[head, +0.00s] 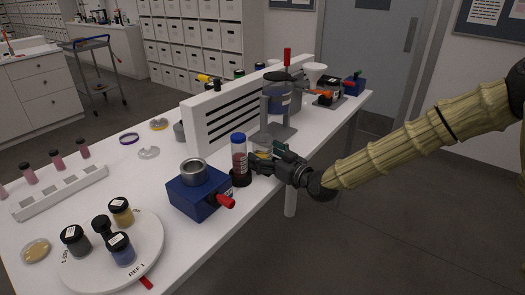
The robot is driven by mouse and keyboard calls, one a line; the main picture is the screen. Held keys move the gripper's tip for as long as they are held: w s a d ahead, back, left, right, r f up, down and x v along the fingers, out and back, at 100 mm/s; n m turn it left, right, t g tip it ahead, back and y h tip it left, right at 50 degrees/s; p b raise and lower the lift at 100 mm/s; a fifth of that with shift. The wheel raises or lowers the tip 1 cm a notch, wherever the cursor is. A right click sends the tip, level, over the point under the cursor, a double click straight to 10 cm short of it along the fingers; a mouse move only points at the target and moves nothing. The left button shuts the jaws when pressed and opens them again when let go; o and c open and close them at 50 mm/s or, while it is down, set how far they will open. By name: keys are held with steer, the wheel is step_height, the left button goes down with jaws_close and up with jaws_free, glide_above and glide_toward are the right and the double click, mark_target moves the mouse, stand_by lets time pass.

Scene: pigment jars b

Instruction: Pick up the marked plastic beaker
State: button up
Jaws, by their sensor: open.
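My gripper (262,162) reaches in from the right, low over the front edge of the white table. Its dark fingers are open and point left. A small clear container with yellowish contents (263,149) stands just behind the fingers; it may be the plastic beaker. No mark is readable on it, and the fingers partly hide it. A clear cylinder with red contents and a blue top (239,158) stands upright in a black base, just left of the fingertips. I cannot tell whether the fingers touch either thing.
A blue box with a metal cup and red handle (199,190) stands left of the cylinder. A white slotted panel (230,113) and a grey press stand (277,130) are behind. A round white tray (80,268) bears several jars.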

steer(key=shift+w+a+f, duration=0.1)
steer(key=shift+w+a, duration=0.4)
steer(key=shift+a, duration=0.05)
steer(key=c, duration=1.1)
steer(key=shift+c, duration=0.2)
